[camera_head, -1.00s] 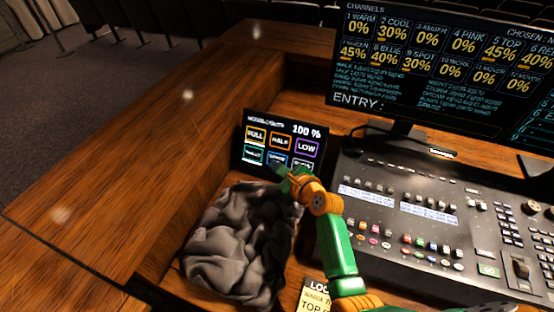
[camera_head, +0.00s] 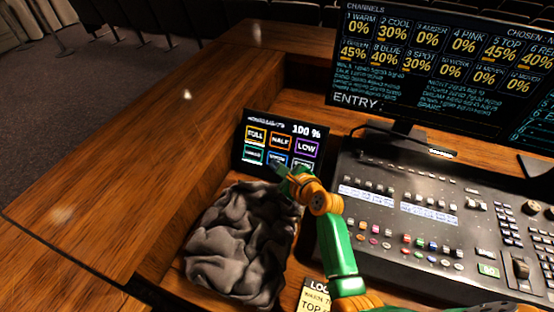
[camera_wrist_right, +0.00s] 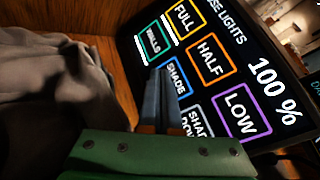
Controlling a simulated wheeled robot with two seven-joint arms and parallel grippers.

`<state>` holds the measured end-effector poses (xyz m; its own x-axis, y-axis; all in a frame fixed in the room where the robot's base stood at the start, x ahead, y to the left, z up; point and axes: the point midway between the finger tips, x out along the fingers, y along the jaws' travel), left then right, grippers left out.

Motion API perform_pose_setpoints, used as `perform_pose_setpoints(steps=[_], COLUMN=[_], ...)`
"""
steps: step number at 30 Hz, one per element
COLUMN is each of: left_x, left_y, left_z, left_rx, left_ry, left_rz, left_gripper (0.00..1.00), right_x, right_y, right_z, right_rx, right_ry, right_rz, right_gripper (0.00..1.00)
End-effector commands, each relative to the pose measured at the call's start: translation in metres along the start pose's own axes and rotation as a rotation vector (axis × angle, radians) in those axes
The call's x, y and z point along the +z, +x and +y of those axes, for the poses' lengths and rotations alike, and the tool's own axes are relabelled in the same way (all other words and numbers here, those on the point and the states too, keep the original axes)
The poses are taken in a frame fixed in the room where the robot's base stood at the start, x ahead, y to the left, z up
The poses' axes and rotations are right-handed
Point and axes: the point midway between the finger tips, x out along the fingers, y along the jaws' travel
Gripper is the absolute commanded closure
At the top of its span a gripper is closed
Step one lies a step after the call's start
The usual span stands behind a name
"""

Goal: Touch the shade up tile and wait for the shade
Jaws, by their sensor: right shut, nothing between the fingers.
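The touch panel (camera_head: 241,165) stands upright at the back of the desk, headed house lights at 100 %. Its blue-framed shade tile (camera_wrist_right: 178,76) is in the lower row, between the green walls tile (camera_wrist_right: 154,43) and the grey shade down tile (camera_wrist_right: 197,122). Only the word SHADE reads clearly on it. My right gripper (camera_head: 281,168) is shut and empty, with its tips in front of the panel's lower middle. In the right wrist view the dark fingertips (camera_wrist_right: 163,72) overlap the blue tile's left edge. I cannot tell whether they touch the glass. My left gripper is out of view.
A crumpled grey cloth (camera_head: 240,240) lies just in front of the panel, left of my right arm. The mixing desk (camera_head: 430,215) fills the right, below a large channel monitor (camera_head: 445,70). A yellow note (camera_head: 316,297) lies near the front. The wooden ledge at left is clear.

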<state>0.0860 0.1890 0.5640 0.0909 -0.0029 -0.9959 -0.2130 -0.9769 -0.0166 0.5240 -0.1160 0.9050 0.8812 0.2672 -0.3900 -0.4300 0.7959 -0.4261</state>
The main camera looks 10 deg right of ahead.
Motion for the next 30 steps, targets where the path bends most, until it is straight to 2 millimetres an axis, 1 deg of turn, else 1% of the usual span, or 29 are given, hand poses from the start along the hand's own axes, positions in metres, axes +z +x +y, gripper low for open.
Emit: perform_pose_setpoints(steps=[12, 30], left_x=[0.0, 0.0], left_y=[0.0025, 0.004], left_z=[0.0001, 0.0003], left_rx=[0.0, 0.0], left_ry=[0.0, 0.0], left_rz=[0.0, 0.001], left_gripper=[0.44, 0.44], right_x=[-0.0045, -0.006], right_y=[0.006, 0.0082], right_z=[-0.0042, -0.0062], right_rx=[0.0, -0.001], right_ry=[0.0, -0.001], right_rz=[0.0, 0.0], right_gripper=[1.0, 1.0])
